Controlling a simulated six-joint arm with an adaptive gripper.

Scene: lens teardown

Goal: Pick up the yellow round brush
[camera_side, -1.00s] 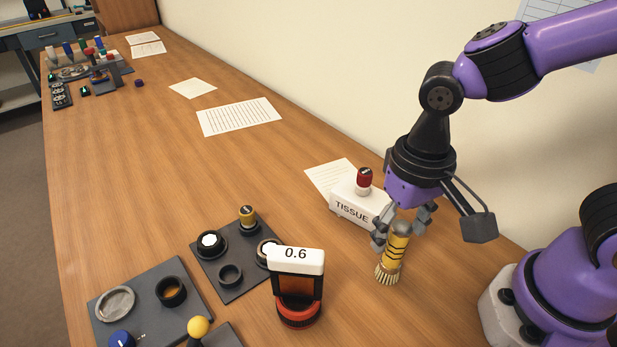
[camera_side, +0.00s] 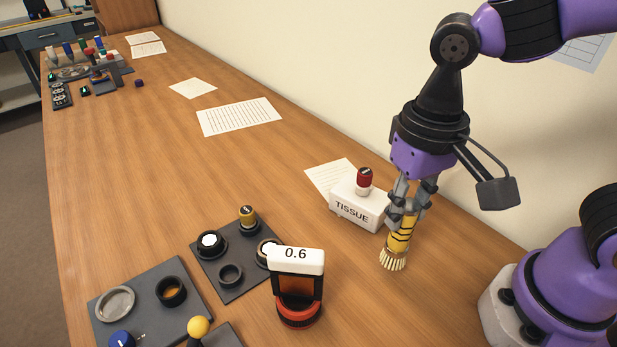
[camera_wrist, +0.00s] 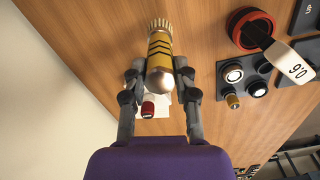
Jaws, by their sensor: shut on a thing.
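The yellow round brush (camera_side: 400,238) has a yellow handle with black stripes and pale bristles pointing down. My gripper (camera_side: 408,205) is shut on the upper part of its handle, with a finger on each side. The brush is nearly upright, slightly tilted; I cannot tell for sure whether its bristles touch the table. In the wrist view the brush (camera_wrist: 160,46) sits between the two fingers of my gripper (camera_wrist: 160,80), its metal-coloured rounded end towards the camera.
A white tissue box (camera_side: 357,207) with a red-capped bottle (camera_side: 364,181) stands close behind the brush. A red-based stand marked 0.6 (camera_side: 297,262) is to the left. Dark trays (camera_side: 247,279) with lens parts lie further left. The table's middle is clear.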

